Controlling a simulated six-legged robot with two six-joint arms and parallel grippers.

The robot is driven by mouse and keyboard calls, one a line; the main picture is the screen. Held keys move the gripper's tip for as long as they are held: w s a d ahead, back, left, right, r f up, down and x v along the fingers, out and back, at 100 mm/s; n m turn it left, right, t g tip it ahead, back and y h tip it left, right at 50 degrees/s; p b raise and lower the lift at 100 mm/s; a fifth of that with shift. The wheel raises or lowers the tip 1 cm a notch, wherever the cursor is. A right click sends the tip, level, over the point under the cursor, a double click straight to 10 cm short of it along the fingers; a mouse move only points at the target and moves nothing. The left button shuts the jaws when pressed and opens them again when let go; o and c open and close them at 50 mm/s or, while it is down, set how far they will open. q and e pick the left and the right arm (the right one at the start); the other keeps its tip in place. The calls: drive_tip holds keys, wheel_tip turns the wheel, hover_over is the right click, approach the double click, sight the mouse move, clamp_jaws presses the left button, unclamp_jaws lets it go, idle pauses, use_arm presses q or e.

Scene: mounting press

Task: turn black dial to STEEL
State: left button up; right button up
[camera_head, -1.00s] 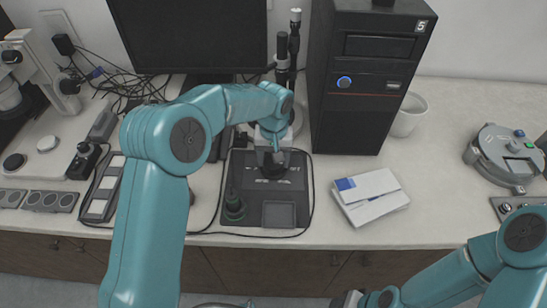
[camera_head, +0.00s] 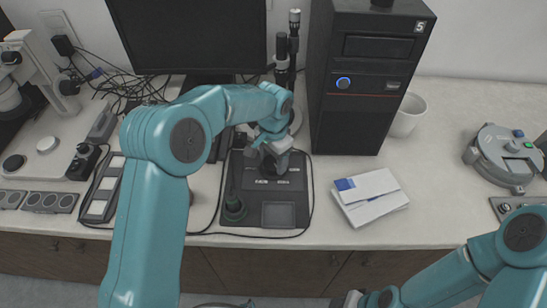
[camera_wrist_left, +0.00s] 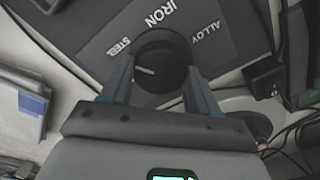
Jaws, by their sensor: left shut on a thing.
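The black dial (camera_wrist_left: 170,48) sits on a dark panel (camera_wrist_left: 88,38) with the white words STEEL, IRON and ALLOY around it. Its white pointer line aims left, slightly below the word STEEL in the left wrist view. My left gripper (camera_wrist_left: 160,68) is shut on the dial, with one finger on each side of it. In the head view my left gripper (camera_head: 275,150) is over the rear part of the dark panel (camera_head: 250,183) and largely hides the dial. My right arm shows at the lower right, but its fingers are out of view.
A black computer tower (camera_head: 352,125) stands right of the panel, close to my left gripper. A monitor (camera_head: 190,35) is behind. A green-black knob (camera_head: 234,209) stands at the panel's front left.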

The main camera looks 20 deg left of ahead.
sight(273, 163)
use_arm(q)
drive_tip(key=shift+r+m, duration=0.1)
drive_tip(key=shift+m, duration=0.2)
drive_tip(key=o, duration=1.1)
drive_tip(key=shift+s, duration=0.1)
drive_tip(key=shift+c, duration=0.2)
wheel_tip(273, 163, up, 16)
drive_tip(key=shift+r, duration=0.2)
drive_tip(key=shift+s+f, duration=0.1)
